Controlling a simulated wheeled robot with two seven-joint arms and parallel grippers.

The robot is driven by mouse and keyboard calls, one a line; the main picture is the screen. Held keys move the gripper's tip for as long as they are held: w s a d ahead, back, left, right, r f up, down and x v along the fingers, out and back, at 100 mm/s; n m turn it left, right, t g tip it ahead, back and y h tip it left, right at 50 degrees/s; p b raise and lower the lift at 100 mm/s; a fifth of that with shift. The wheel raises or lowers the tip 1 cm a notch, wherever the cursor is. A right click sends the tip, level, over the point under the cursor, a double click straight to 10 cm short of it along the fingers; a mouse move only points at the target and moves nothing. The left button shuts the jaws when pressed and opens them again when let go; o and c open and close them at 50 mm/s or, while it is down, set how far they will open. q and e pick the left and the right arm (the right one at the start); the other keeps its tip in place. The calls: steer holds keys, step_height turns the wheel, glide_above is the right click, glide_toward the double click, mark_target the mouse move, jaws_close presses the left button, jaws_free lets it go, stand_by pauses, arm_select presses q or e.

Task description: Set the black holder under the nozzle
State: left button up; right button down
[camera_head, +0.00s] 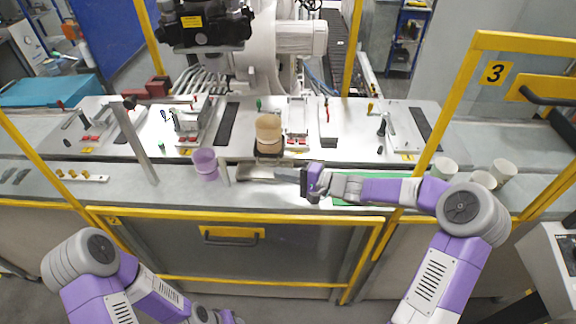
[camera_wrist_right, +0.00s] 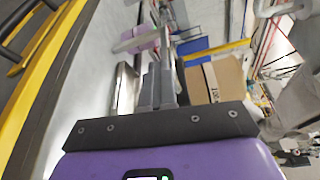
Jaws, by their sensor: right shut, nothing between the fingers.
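A dark, blocky piece (camera_head: 269,158) at the bench's middle, below a tan rounded object (camera_head: 268,130), may be the black holder; I cannot tell for sure. I cannot pick out the nozzle clearly. My right gripper (camera_head: 282,175) reaches left over the front bench, just in front of and slightly right of the dark piece. Its grey fingers (camera_wrist_right: 160,72) are together and empty in the right wrist view, with a tan box-like surface (camera_wrist_right: 222,78) beyond them on the right.
A purple cup (camera_head: 204,164) stands left of the dark piece. A green mat (camera_head: 346,204) lies partly under my right arm. Several pale cups (camera_head: 443,168) stand at the right. A yellow-framed barrier (camera_head: 300,213) runs along the bench front; a large robot arm (camera_head: 284,38) stands behind.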

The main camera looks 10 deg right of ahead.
steer(key=c, duration=1.8)
jaws_free()
steer(key=shift+w+d+r+m+t+h, duration=0.15)
steer(key=shift+w+d+r+t, duration=0.15)
steer(key=shift+w+d, duration=0.3)
steer(key=shift+w+d+r+m+t+h, duration=0.15)
steer(key=shift+w+d+r+t, duration=0.05)
steer(key=shift+w+d+r, duration=0.3)
steer(key=shift+c, duration=0.2)
steer(key=shift+o, duration=1.1)
steer(key=shift+f, duration=0.1)
steer(key=shift+o, duration=1.3)
steer(key=shift+s+a+f+g, duration=0.5)
steer(key=shift+s+a+f, duration=0.2)
steer(key=shift+s, duration=0.1)
steer(key=shift+o, duration=0.8)
steer(key=shift+w+d+f, duration=0.1)
steer(key=shift+w+d, duration=0.05)
steer(key=shift+w, duration=0.05)
steer(key=f+p+v, duration=0.1)
steer(key=v, duration=0.7)
steer(key=shift+s+r, duration=0.2)
steer(key=shift+s, duration=0.1)
